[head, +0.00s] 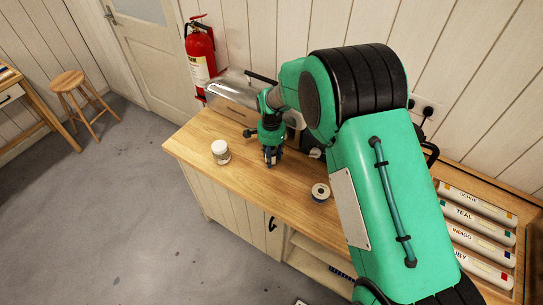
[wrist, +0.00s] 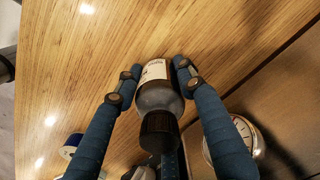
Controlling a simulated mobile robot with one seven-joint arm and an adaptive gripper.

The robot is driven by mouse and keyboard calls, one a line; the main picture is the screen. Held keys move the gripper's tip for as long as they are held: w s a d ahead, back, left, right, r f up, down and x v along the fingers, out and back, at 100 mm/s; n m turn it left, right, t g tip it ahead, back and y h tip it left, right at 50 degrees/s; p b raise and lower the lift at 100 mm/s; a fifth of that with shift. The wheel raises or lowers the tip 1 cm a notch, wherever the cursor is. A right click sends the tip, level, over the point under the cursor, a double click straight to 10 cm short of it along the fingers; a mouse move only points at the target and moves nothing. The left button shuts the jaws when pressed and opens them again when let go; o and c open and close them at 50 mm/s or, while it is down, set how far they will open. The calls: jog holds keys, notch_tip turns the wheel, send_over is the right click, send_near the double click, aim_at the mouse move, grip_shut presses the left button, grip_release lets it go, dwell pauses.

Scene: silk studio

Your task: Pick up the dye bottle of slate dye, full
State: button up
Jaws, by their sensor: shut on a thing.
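The dye bottle (wrist: 158,97) shows in the wrist view, with a dark cap, a grey body and a white label. The label text is too small to read, so I cannot confirm that it is slate or full. My gripper (wrist: 156,75) is shut on the bottle, one blue finger against each side. In the head view my gripper (head: 271,160) points down at the wooden counter (head: 258,192), and the bottle is hidden or too dark to make out there. I cannot tell whether the bottle touches the counter.
A white-lidded jar (head: 221,152) stands left of my gripper. A metal box (head: 237,94) stands behind. Labelled dye tubes (head: 477,203) lie at the right. A round dial (wrist: 241,135) shows in the wrist view.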

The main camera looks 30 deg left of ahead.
aim_at(272, 148)
jog(key=shift+r, duration=0.1)
jog(key=shift+r, duration=0.5)
jog(key=shift+s+d+r, duration=0.1)
jog(key=shift+r, duration=0.55)
jog(key=shift+s+d+r, duration=0.1)
jog(key=shift+r, duration=0.5)
jog(key=s+d, duration=0.3)
jog(key=s+d+r, duration=0.1)
jog(key=s+d, duration=0.6)
jog(key=d, duration=0.1)
jog(key=shift+s+r+p, duration=0.15)
jog(key=shift+s+p, duration=0.15)
jog(key=shift+s, duration=0.05)
jog(key=shift+d, duration=0.15)
